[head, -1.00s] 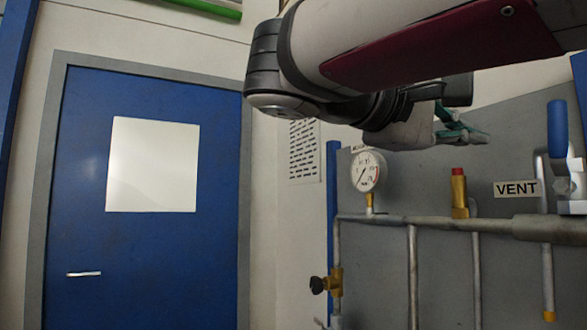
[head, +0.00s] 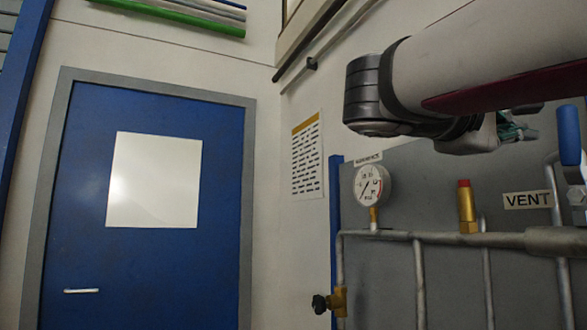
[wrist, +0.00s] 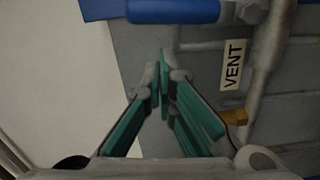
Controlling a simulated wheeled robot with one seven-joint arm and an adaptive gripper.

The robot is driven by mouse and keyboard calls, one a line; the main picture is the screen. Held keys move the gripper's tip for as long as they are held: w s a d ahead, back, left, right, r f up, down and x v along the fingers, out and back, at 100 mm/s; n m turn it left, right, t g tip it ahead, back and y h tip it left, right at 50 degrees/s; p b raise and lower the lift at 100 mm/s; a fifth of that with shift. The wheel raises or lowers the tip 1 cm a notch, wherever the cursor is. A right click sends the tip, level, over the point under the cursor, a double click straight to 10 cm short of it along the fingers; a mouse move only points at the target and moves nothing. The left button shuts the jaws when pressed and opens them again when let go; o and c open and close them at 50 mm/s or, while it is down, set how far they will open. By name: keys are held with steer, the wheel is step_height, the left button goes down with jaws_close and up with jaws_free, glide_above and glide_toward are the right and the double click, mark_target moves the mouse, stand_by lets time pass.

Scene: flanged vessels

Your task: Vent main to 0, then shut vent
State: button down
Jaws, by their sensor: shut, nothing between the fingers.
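The vent valve's blue handle (head: 569,133) stands upright at the right edge of the head view. In the wrist view the blue handle (wrist: 172,10) lies across the top, beyond my fingertips. The VENT label (head: 527,200) is left of the valve, and it also shows in the wrist view (wrist: 233,65). The round white gauge (head: 372,186) is on the pipe at left; its thin needle points to the lower left, and its numbers are too small to read surely. My gripper (wrist: 163,85) has teal fingers shut and empty, apart from the handle. In the head view my arm partly hides it.
A horizontal grey pipe (head: 455,240) runs across the grey panel. A brass fitting with a red cap (head: 466,205) stands on it. A brass valve with a black knob (head: 330,301) is at lower left. A blue door (head: 150,265) is at the left.

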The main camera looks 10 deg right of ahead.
steer(key=shift+s+d+f, duration=0.15)
steer(key=shift+s+d, duration=0.25)
steer(key=shift+s, duration=0.2)
